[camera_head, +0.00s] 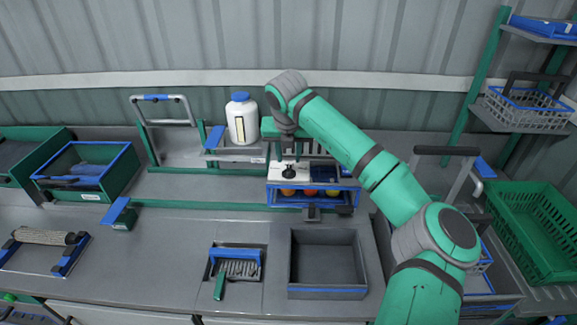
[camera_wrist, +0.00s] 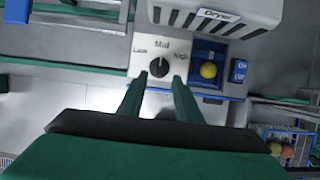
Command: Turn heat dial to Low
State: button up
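The heat dial (camera_wrist: 158,67) is a round black knob on a pale panel (camera_wrist: 146,62) in the wrist view, marked Low at left, Mid at top and High at right. Its light pointer mark seems to point up at Mid. The dial also shows small and dark in the head view (camera_head: 289,173). My gripper (camera_wrist: 157,79) is open, its two green fingers on either side of the dial in the picture. I cannot tell whether they touch it. In the head view my gripper (camera_head: 288,158) points down just above the panel.
A grey housing labelled Dryer (camera_wrist: 225,14) stands beside the panel. A blue tray with a yellow ball (camera_wrist: 208,71) and a blue on/off switch (camera_wrist: 240,70) lie to the right. A white bottle (camera_head: 241,122) stands left of my arm. An empty grey bin (camera_head: 327,293) sits in front.

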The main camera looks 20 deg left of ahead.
aim_at(289, 169)
jog(key=x, duration=0.6)
jog(key=shift+w+f, duration=0.15)
jog(key=shift+f, duration=0.25)
jog(key=shift+c, duration=0.7)
grip_shut()
